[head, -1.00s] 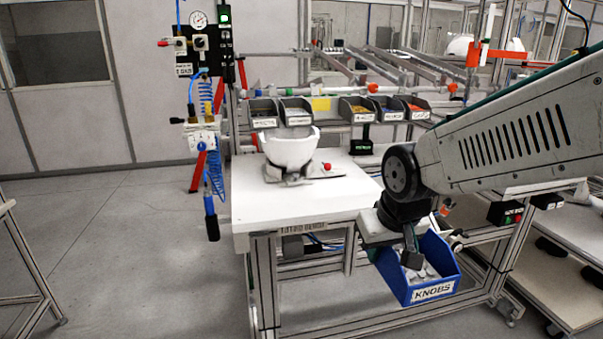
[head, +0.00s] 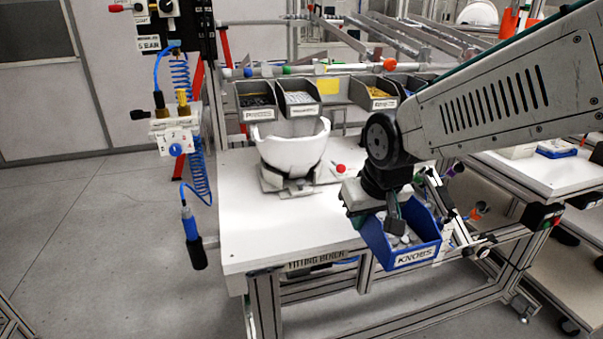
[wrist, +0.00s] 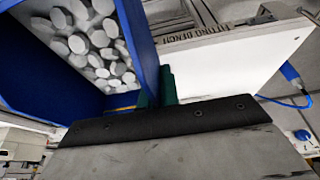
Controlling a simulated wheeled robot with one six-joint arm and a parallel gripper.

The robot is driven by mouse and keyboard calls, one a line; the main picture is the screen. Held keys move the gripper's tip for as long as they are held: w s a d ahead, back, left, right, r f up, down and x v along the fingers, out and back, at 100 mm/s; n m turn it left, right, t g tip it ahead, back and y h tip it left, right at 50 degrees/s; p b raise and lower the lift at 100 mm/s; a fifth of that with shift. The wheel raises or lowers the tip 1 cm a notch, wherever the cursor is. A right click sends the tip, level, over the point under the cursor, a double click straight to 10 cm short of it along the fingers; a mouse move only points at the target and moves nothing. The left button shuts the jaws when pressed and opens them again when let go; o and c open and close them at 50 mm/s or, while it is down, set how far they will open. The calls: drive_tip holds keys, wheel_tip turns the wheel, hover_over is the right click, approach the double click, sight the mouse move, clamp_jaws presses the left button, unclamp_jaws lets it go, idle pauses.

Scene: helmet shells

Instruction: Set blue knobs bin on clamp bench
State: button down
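The blue bin (head: 376,241) labelled KNOBS hangs from my gripper (head: 395,218), in front of the right front edge of a white bench. My gripper is shut on one wall of the bin. In the wrist view the bin (wrist: 146,40) is full of grey-white round knobs, and the green fingers (wrist: 160,86) pinch its wall. The bench in front of me (head: 245,238) reads FITTING BENCH. I see no label naming a clamp bench; whether the white-topped bench at the right (head: 545,176) is it, I cannot tell.
A white helmet shell (head: 293,150) sits in a fixture on the fitting bench. Several dark bins (head: 298,97) line its back rail. A blue coiled air hose (head: 198,170) hangs at its left. Open floor (head: 90,230) lies to the left.

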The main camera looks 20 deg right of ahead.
drive_tip(key=w, duration=0.5)
drive_tip(key=w+f, duration=0.1)
drive_tip(key=w, duration=0.4)
drive_tip(key=w+a, duration=0.1)
drive_tip(key=w, duration=0.5)
drive_tip(key=shift+f, duration=0.2)
drive_tip(key=shift+w+f, duration=0.1)
drive_tip(key=shift+f, duration=1.65)
drive_tip(key=shift+f, duration=0.15)
drive_tip(key=c, duration=1.6)
unclamp_jaws()
drive_tip(key=shift+c, duration=0.2)
